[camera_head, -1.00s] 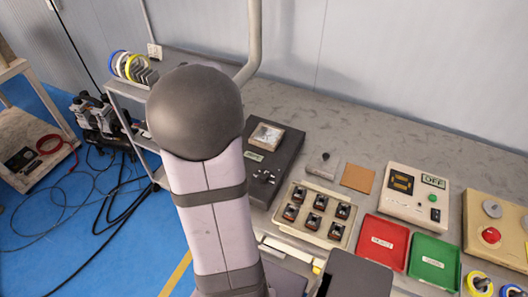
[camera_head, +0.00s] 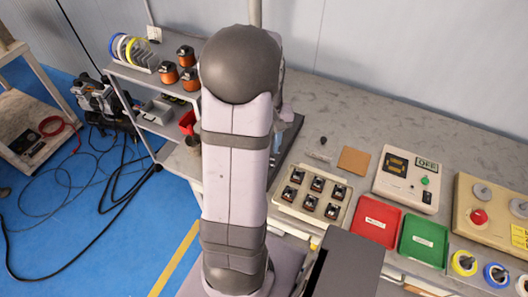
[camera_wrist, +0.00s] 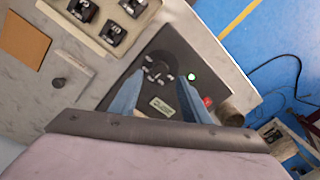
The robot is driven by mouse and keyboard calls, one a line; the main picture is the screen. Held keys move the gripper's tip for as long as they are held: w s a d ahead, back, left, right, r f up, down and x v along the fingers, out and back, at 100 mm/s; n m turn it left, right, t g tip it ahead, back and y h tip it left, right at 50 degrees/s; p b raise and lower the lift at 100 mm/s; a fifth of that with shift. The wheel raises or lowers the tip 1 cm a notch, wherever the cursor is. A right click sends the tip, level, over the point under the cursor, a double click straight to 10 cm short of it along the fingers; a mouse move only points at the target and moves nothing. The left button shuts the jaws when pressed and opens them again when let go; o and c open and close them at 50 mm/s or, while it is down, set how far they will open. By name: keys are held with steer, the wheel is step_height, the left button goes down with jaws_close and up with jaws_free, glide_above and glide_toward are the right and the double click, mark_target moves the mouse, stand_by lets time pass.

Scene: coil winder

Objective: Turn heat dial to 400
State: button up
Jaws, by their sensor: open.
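The dark heating unit (camera_wrist: 184,52) lies below my gripper in the wrist view. Its round dark dial (camera_wrist: 156,72), ringed by light marks, sits between the fingertips. The marks' figures are too small to read. A pale label or display (camera_wrist: 162,107) is beside the dial, and a green light (camera_wrist: 192,77) glows near the right finger. My gripper (camera_wrist: 160,76) is open, one blue finger on each side of the dial; I cannot tell whether they touch it. In the head view, my arm hides most of the dark unit (camera_head: 288,148) and the dial.
A tray (camera_head: 283,206) of several small coil parts is beside the unit. A red tray (camera_head: 376,222), a green tray (camera_head: 424,241) and a control box (camera_head: 407,180) stand further right. A brown cylinder (camera_wrist: 231,113) and a red object (camera_wrist: 208,102) are close to the right finger.

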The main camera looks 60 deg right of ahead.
steer(key=shift+w+f+p, duration=0.1)
steer(key=shift+f+p, duration=0.2)
steer(key=shift+f, duration=1.8)
steer(key=c, duration=1)
